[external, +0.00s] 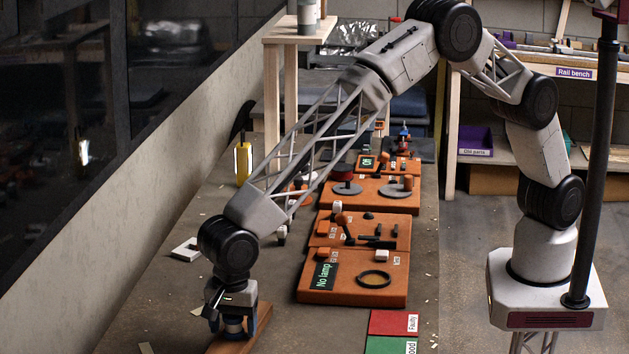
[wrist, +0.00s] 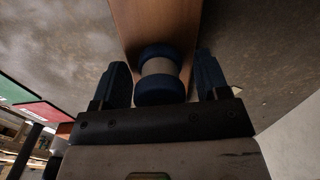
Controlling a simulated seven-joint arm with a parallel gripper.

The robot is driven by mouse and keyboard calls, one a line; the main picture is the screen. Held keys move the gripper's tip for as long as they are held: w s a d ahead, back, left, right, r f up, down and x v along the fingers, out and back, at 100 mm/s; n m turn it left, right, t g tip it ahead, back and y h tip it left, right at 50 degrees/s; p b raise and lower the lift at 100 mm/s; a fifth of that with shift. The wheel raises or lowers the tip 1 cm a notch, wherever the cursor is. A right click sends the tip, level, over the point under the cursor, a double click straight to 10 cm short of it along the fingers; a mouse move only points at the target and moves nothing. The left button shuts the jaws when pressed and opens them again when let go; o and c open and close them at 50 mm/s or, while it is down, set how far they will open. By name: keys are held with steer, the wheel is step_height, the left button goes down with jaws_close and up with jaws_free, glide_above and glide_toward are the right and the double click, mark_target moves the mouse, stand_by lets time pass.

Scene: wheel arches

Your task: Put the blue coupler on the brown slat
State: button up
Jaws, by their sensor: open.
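The blue coupler (wrist: 158,90), two blue ends around a pale grey middle, rests on or just over the brown slat (wrist: 155,22) in the wrist view. My gripper (wrist: 161,72) is open, with one dark blue finger on each side of the coupler and a visible gap to each. In the external view my gripper (external: 235,322) is low over the slat (external: 258,318) at the bottom of the picture. The coupler (external: 233,327) shows partly between the fingers there. Its contact with the slat is hard to make out.
Orange panels (external: 350,280) with knobs, levers and a ring stand to the right of my gripper. Red (external: 392,322) and green (external: 390,345) mats lie at the front right. The bench around the slat is mostly clear.

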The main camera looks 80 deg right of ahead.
step_height(320, 180, up, 12)
steer(key=shift+r, duration=0.15)
stand_by(0.7)
stand_by(0.6)
steer(key=s+d+r+n, duration=0.3)
steer(key=d+r, duration=0.3)
steer(key=d, duration=0.7)
steer(key=s+d+r+n+t, duration=0.15)
steer(key=s+d+r, duration=0.35)
steer(key=d, duration=0.7)
steer(key=s+d+r+n, duration=0.2)
steer(key=d+r+n, duration=0.35)
steer(key=d, duration=0.75)
steer(key=s+d+r+n, duration=0.2)
steer(key=s+d+n, duration=0.1)
steer(key=s+d, duration=1.35)
steer(key=s+d+f+n, duration=0.2)
steer(key=s+d, duration=0.2)
steer(key=s, duration=0.4)
steer(key=s+d+f+n+t, duration=0.1)
steer(key=s+d+f+n, duration=0.1)
steer(key=s+d, duration=0.3)
steer(key=s, duration=0.3)
steer(key=shift+d+f+n, duration=0.2)
steer(key=shift+f+n, duration=0.2)
